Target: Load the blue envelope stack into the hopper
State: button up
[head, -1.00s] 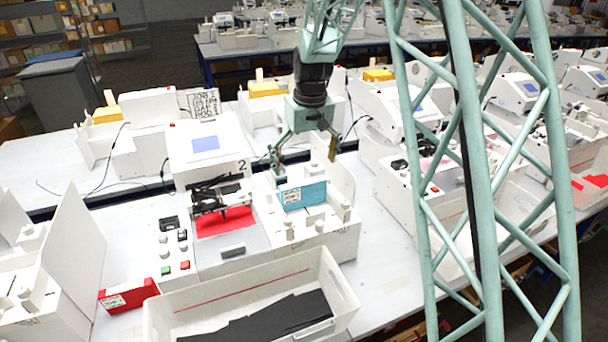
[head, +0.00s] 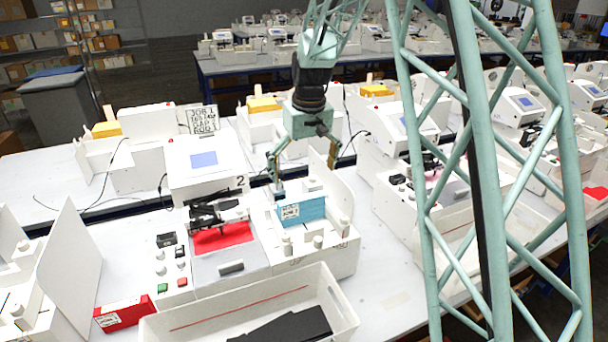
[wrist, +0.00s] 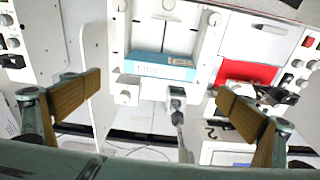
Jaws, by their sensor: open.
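The blue envelope stack (head: 305,210), with a white label, stands in the white hopper (head: 338,262) at the right side of the plotter marked 2. In the wrist view the stack (wrist: 160,68) lies between the hopper's white walls (wrist: 205,45). My gripper (head: 302,170) is open and empty, above and behind the stack, apart from it. In the wrist view its wooden fingertips (wrist: 158,97) are spread wide with nothing between them.
A red labelled box (head: 124,314) lies on the table at front left. A white bin (head: 250,300) holding dark sheets stands in front of the plotter. A black pen carriage (head: 210,212) sits over a red sheet (head: 222,238). A tall white panel (head: 70,255) stands at left.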

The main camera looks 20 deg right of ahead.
jog(key=s+r+t, duration=0.1)
jog(key=s+r, duration=0.8)
jog(key=s, duration=0.3)
jog(key=s+r, duration=1)
jog(key=s, duration=0.2)
jog(key=s+m+t, duration=0.1)
jog(key=s, duration=2.8)
jog(key=shift+s+r+m, duration=0.15)
jog(key=shift+r+m, duration=0.15)
jog(key=shift+w+a+r, duration=0.1)
jog(key=shift+w+r, duration=0.05)
jog(key=shift+w, duration=0.05)
